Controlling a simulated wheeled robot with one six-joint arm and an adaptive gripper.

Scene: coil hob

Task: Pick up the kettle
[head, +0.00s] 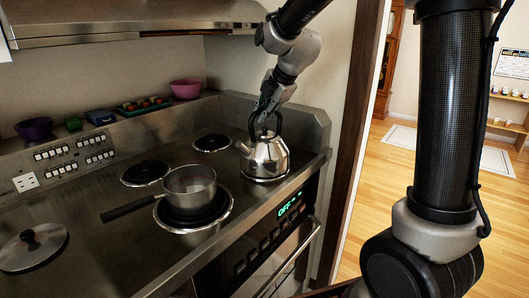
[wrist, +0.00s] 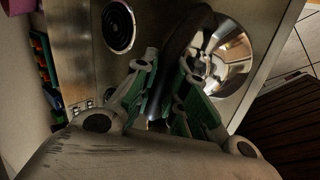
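The shiny metal kettle (head: 265,157) with a dark arched handle stands upright on the right front burner of the hob in the head view. Its rounded metal body also shows at the upper right of the wrist view (wrist: 228,62). My gripper (head: 266,101) is above the kettle, at the top of its handle. In the wrist view my gripper's green-padded fingers (wrist: 166,82) are close together, one on each side of the dark handle, and look shut on it. The exact contact is in shadow.
A pot (head: 190,186) with a long handle sits on the front burner left of the kettle. A lid (head: 33,248) lies at the far left. Bowls and a tray line the back ledge. A raised metal side panel (head: 312,128) stands close right of the kettle.

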